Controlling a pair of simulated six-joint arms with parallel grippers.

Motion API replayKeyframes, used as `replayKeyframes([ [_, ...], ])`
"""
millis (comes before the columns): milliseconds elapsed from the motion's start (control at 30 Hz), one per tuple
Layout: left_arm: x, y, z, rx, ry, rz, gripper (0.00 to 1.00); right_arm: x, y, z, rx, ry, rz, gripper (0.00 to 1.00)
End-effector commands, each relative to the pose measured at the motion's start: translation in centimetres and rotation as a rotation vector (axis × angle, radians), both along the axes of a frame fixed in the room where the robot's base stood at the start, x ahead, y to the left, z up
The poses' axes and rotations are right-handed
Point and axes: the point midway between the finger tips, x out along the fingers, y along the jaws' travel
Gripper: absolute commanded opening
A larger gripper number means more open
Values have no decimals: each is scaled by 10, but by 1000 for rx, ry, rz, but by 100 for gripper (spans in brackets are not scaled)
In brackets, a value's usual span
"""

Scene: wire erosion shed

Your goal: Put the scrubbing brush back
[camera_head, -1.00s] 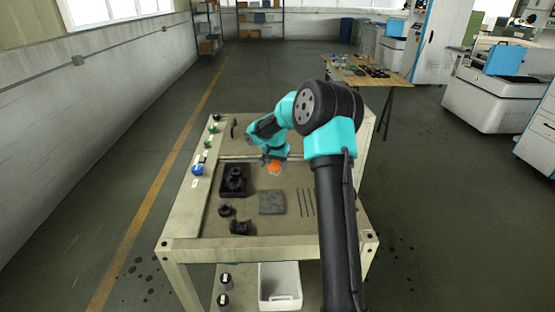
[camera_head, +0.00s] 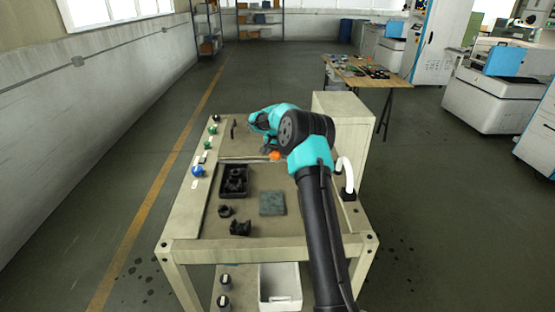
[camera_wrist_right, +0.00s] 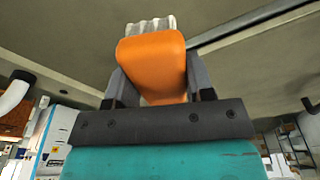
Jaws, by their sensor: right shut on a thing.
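The scrubbing brush (camera_head: 275,156) shows as a small orange patch over the back half of the workbench, at my right gripper (camera_head: 271,151). In the right wrist view, the brush (camera_wrist_right: 152,58) has an orange body with ribbed, pale grey bristles at its far end. The fingers of the right gripper (camera_wrist_right: 157,88) are shut on its two sides. The arm hides part of the gripper in the head view, and I cannot tell the height of the brush above the bench. My left gripper is not in view.
The workbench (camera_head: 218,232) carries a black tray (camera_head: 223,193) with a dark part, a grey-green plate (camera_head: 272,203) and loose black parts (camera_head: 240,228). Coloured knobs line its left rail. A pale box (camera_head: 343,125) and a white curved hose (camera_head: 349,175) stand at right. A white bin (camera_head: 280,303) sits below.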

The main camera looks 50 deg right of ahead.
Motion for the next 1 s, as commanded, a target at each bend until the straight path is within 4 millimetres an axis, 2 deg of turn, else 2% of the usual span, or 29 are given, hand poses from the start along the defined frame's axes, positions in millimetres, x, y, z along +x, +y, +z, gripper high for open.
replayKeyframes([
  [267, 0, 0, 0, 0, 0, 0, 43, 3, -3, -1, 0, -1, -1, 26],
  [533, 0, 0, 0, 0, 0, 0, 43, 3, -4, -34, 0, 1, 0, 26],
  [1000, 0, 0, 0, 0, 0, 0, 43, 3, -4, -39, -1, 0, 0, 26],
])
